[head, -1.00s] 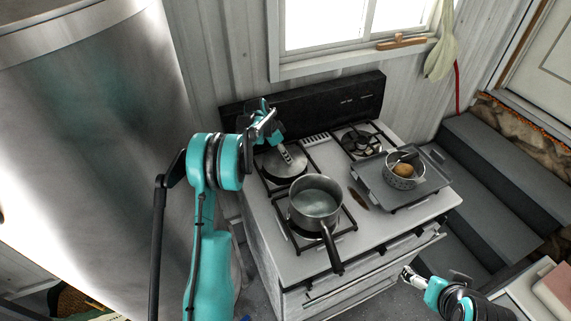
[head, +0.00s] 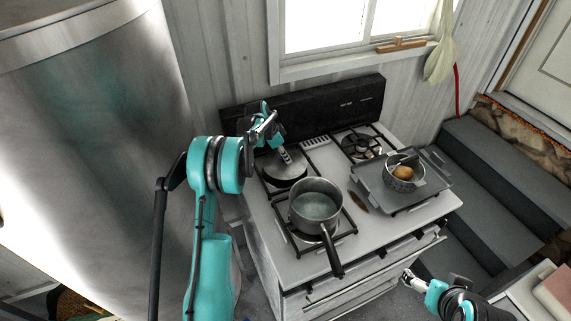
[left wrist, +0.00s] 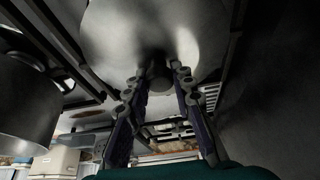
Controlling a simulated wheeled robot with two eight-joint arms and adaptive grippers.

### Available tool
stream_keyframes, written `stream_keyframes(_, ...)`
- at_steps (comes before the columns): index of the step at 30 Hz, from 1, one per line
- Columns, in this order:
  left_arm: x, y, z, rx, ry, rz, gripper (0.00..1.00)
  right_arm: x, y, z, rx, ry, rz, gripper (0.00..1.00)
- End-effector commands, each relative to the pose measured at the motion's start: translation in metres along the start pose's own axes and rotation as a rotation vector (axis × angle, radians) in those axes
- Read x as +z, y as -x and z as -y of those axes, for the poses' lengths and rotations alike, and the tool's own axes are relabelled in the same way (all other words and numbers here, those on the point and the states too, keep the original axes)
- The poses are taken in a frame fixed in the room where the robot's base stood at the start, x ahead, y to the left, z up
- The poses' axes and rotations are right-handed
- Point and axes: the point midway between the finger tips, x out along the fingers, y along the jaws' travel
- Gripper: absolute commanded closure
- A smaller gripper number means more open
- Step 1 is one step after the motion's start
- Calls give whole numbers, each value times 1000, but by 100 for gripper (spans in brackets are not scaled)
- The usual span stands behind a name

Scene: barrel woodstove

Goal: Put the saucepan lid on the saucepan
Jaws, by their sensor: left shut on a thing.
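The saucepan (head: 316,203) stands on the front left burner of the stove, open at the top, its black handle pointing toward the front edge. The round metal saucepan lid (head: 284,166) is over the back left burner; I cannot tell in the head view whether it touches the grate. My left gripper (head: 286,156) comes down onto the lid from above and is shut on its knob. In the left wrist view the lid (left wrist: 150,35) fills the top, with the knob between the fingers (left wrist: 158,78). The saucepan (left wrist: 28,105) shows at the left there. My right gripper (head: 408,275) is in front of the stove; its fingers are too small to read.
A grey tray (head: 437,184) on the stove's right side holds a small pot (head: 403,178) with a brownish thing inside. A brown spoon-like item (head: 358,201) lies between tray and saucepan. The stove's black back panel (head: 330,105) rises behind the lid. A large metal cylinder stands left.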

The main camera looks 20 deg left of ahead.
Motion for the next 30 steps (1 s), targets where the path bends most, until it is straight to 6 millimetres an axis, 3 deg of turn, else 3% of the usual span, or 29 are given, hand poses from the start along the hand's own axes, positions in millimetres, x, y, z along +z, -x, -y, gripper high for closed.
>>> stream_keyframes(20,-8,19,0,0,0,-1,100,-6,8,0,0,0,0,12)
stream_keyframes(30,-17,42,0,0,0,-1,100,-13,19,0,0,0,0,12)
